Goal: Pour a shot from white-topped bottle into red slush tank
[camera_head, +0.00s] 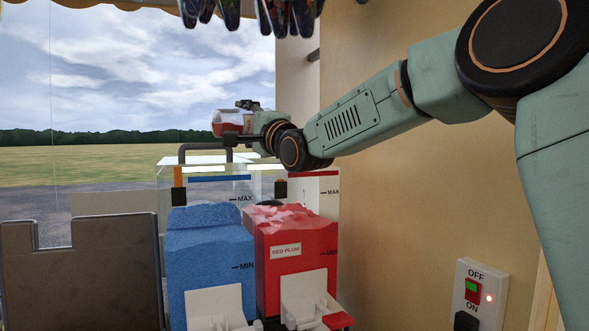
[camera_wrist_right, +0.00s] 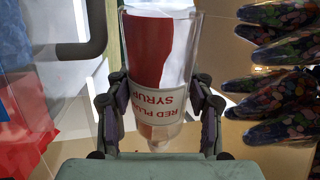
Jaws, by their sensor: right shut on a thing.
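My right gripper (camera_head: 243,118) is shut on a clear syrup bottle (camera_head: 226,124) with red syrup in it, high above the back of the tanks. In the right wrist view, the gripper's fingers (camera_wrist_right: 160,105) clasp both sides of the bottle (camera_wrist_right: 146,45). Its label reads "RED PLUM SYRUP" upside down there, and it narrows toward the picture's bottom. I cannot make out its white top or a stream. The red slush tank (camera_head: 297,262), labelled "RED PLUM", holds red slush between its MIN and MAX marks. My left gripper is out of view.
A blue slush tank (camera_head: 207,245) stands left of the red one. A grey pipe-like handle (camera_head: 181,152) rises behind it. A switch box (camera_head: 474,292) with a lit red lamp is on the right wall.

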